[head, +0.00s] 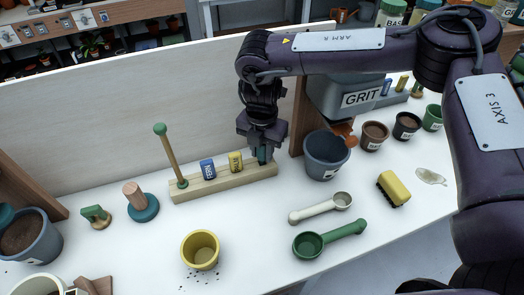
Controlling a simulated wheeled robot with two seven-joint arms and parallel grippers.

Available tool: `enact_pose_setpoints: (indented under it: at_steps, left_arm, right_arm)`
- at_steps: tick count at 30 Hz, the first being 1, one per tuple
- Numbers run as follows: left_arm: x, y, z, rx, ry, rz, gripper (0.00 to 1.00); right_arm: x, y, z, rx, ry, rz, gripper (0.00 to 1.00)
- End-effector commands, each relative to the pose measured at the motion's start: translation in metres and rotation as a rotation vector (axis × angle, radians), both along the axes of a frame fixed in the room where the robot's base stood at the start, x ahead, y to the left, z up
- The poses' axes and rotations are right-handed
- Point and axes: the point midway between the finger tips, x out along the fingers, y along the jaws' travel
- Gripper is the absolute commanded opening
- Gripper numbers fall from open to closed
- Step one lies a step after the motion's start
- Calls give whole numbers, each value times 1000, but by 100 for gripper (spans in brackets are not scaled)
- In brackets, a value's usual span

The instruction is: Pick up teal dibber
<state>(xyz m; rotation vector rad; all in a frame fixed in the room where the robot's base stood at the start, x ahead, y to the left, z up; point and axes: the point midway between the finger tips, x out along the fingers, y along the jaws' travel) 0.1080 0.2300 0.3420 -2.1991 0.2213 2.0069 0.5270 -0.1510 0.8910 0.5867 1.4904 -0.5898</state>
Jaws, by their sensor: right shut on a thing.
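My right gripper (262,150) comes down from above at the right end of the wooden rack (222,183). It is shut on a small teal thing, the teal dibber (264,158), at the rack's right end. Most of the dibber is hidden by the fingers, and I cannot tell whether it is still seated in the rack. A blue labelled piece (207,169) and a yellow one (235,162) stand in the rack to its left. A wooden stick with a green ball top (168,155) leans at the rack's left end. My left gripper is out of view.
A grey-blue pot (325,157) stands close to the right of my gripper, below the GRIT dispenser (350,98). A white scoop (320,207), a green scoop (328,239) and a yellow pot (200,251) are in front. A white panel (150,90) rises behind the rack.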

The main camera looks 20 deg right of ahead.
Motion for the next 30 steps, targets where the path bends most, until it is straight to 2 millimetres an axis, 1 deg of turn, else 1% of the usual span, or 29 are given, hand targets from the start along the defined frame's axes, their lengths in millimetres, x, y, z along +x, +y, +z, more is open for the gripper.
enact_pose_setpoints:
  at_steps: [5, 8, 13, 15, 18, 21, 25, 30]
  left_arm:
    - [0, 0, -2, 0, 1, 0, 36]
    - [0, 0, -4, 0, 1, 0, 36]
    - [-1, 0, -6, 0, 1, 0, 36]
    - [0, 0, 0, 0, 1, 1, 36]
    - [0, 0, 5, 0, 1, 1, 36]
    - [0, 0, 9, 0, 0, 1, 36]
    - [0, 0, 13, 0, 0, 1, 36]
    - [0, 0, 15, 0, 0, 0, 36]
  right_arm:
    - [1, 0, 21, 1, -4, 0, 6]
    - [1, 1, 40, 2, -4, 1, 6]
    - [1, 1, 83, 2, -6, 0, 6]
    - [1, 0, 107, -1, -9, 2, 6]
    - [1, 0, 135, -2, -8, 2, 6]
    - [1, 0, 158, -2, -6, 1, 6]
    - [0, 0, 179, -1, -4, 1, 6]
    - [0, 0, 193, 0, -1, 1, 6]
